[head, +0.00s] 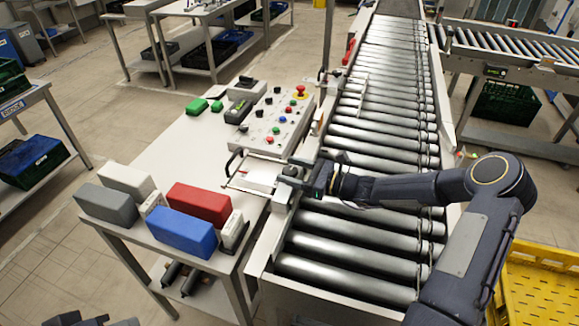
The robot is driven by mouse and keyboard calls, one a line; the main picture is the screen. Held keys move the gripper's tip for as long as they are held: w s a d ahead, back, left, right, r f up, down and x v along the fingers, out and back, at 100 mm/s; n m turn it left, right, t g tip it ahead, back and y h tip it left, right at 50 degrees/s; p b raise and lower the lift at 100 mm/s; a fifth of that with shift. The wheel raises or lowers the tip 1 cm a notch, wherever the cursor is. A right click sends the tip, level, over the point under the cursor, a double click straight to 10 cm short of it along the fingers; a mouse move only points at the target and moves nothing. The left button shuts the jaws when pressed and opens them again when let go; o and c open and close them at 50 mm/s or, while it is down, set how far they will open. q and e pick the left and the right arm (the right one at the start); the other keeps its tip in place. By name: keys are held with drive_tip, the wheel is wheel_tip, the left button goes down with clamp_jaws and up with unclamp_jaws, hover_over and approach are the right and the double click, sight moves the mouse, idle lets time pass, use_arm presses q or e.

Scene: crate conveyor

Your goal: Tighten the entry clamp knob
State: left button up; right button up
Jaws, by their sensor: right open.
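My right arm reaches in from the lower right across the rollers. My right gripper (291,177) is at the left side rail of the roller conveyor (372,145), beside the control table. Its jaws are open. The small dark and grey parts around its fingertips are crowded together, and I cannot make out the entry clamp knob separately or tell whether a finger touches it. My left gripper does not show; only dark shapes that may be my left arm appear at the bottom left edge.
The white table (165,150) carries a panel (275,120) of buttons, and red (200,203), blue (181,232) and grey (106,205) blocks. A white tray (256,176) lies beside the gripper. The rollers are empty. A yellow crate (545,285) stands at the lower right.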

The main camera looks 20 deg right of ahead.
drive_tip(key=shift+w+a, duration=0.25)
drive_tip(key=shift+a, duration=0.1)
drive_tip(key=c, duration=1)
drive_tip(key=shift+s+f+m+t+h+b, duration=0.1)
drive_tip(key=shift+f+m+t+h+b, duration=0.1)
drive_tip(key=shift+m+t+h+b, duration=0.45)
drive_tip(key=m+t+h+b, duration=0.2)
drive_tip(key=t+h+b, duration=0.1)
drive_tip(key=b, duration=0.3)
drive_tip(key=shift+a+f+m, duration=0.1)
drive_tip(key=shift+m, duration=0.25)
drive_tip(key=m+h, duration=0.1)
drive_tip(key=t+h+b, duration=0.1)
drive_tip(key=h, duration=0.1)
drive_tip(key=shift+r+m, duration=0.2)
drive_tip(key=shift+m, duration=0.2)
drive_tip(key=shift+r+m+t+h+b, duration=0.1)
drive_tip(key=shift+m+t+h+b, duration=0.2)
drive_tip(key=shift+m+t+h, duration=0.5)
drive_tip(key=shift+g+h, duration=0.25)
drive_tip(key=shift+h, duration=0.2)
drive_tip(key=o, duration=1)
